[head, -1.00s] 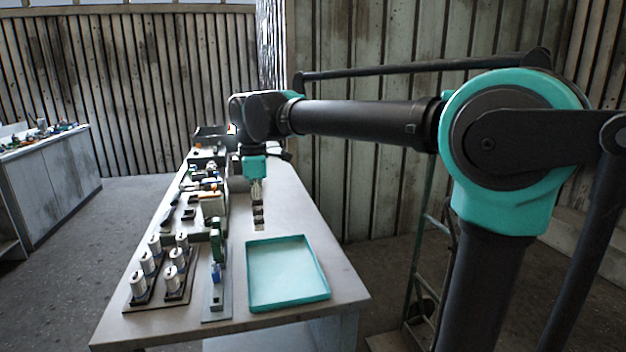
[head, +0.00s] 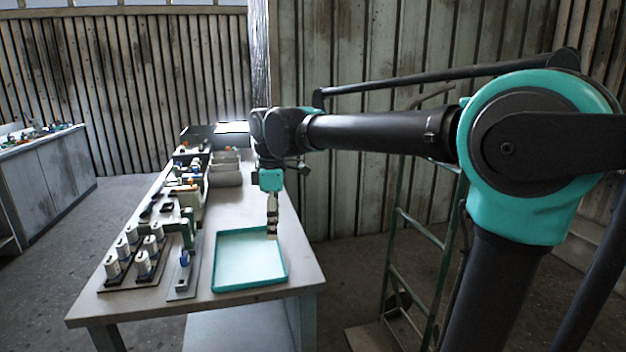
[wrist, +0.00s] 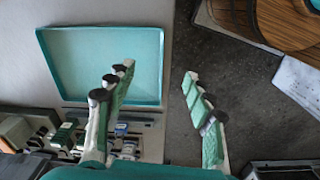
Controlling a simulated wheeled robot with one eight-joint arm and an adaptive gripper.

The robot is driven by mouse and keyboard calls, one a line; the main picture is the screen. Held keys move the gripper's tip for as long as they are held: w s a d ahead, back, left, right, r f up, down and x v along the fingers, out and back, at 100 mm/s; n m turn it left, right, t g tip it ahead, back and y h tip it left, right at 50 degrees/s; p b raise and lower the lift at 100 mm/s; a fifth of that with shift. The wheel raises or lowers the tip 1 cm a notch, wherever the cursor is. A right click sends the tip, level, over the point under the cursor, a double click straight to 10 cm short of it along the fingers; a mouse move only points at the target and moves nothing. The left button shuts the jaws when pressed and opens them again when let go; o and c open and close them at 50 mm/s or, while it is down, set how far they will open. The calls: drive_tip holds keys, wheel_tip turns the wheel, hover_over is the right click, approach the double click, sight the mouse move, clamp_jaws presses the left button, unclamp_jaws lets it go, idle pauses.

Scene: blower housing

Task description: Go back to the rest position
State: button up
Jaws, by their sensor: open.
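My gripper (head: 272,228) hangs from the arm, pointing down, over the right side of the teal tray in the head view. In the wrist view its two green and white fingers (wrist: 158,75) stand wide apart with nothing between them. The gripper is open and empty. The teal tray (head: 216,262) lies on the table and looks empty. In the wrist view the tray (wrist: 160,60) is at the upper left, and the dark floor shows between and right of the fingers.
The workbench (head: 305,268) carries several white cylinders (head: 143,262) in holders at front left, a narrow fixture (head: 182,283) beside the tray, and grey bins (head: 226,178) further back. A green ladder-like frame (head: 412,222) stands right of the table. Another cabinet (head: 60,180) stands at far left.

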drive_tip(key=s+d+f+m+t, duration=0.1)
drive_tip(key=s+d+f+m, duration=0.1)
drive_tip(key=d+f+m, duration=0.6)
drive_tip(key=s+d+f+m+t, duration=0.2)
drive_tip(key=d+f+m, duration=0.3)
drive_tip(key=d+f, duration=0.7)
drive_tip(key=s+d+f+m, duration=0.5)
drive_tip(key=s+d, duration=0.2)
drive_tip(key=d, duration=0.2)
drive_tip(key=shift+s+m+t, duration=0.3)
drive_tip(key=shift+m+t, duration=0.1)
